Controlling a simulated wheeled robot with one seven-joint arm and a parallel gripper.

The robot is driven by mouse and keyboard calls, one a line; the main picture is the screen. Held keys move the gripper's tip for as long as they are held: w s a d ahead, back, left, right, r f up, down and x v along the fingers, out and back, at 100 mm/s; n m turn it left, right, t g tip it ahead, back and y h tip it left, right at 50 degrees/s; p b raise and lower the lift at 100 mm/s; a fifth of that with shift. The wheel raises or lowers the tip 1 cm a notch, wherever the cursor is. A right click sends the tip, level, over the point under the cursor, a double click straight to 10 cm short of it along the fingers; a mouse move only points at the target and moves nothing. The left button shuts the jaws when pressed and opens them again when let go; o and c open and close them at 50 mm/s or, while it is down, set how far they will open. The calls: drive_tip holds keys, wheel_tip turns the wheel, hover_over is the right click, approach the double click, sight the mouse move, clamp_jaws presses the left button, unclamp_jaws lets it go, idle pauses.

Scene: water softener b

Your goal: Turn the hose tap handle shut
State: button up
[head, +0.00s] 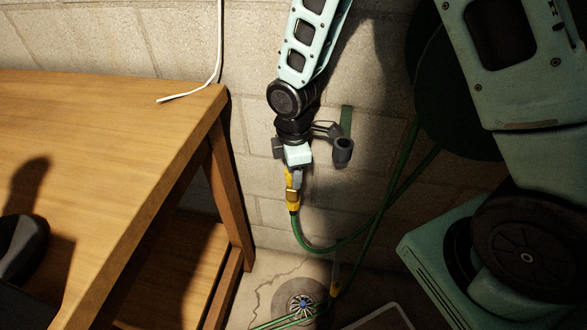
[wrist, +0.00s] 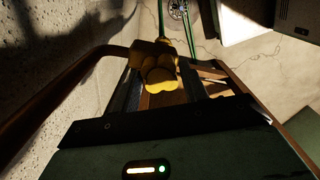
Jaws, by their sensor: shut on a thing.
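The yellow lobed hose tap handle (wrist: 158,76) sits between the two dark fingers of my gripper (wrist: 160,88) in the wrist view. My gripper is shut on it. A brown pipe (wrist: 75,88) runs in from the left to the tap. In the head view my gripper (head: 296,172) points down near the block wall, and the yellow tap (head: 291,196) shows just below it, partly hidden by the fingers. A green hose (head: 306,240) hangs from the tap's lower end. The handle's exact angle is hard to tell in the head view.
A wooden table (head: 110,120) stands close on the left, its corner leg near the tap. A dark green hose reel (head: 440,110) is at the right. A floor drain (head: 303,305) lies below. A white cable (head: 219,45) hangs down the wall to the table.

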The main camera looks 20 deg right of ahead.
drive_tip(key=o, duration=0.8)
wheel_tip(320, 180, up, 3)
drive_tip(key=p, duration=0.2)
drive_tip(key=shift+p, duration=0.35)
drive_tip(key=shift+f, duration=0.1)
drive_tip(key=n, duration=0.4)
drive_tip(key=shift+d+n, duration=0.1)
drive_tip(key=shift+n, duration=0.3)
drive_tip(key=n, duration=0.6)
drive_tip(key=shift+n, duration=0.3)
drive_tip(key=shift+f, duration=0.15)
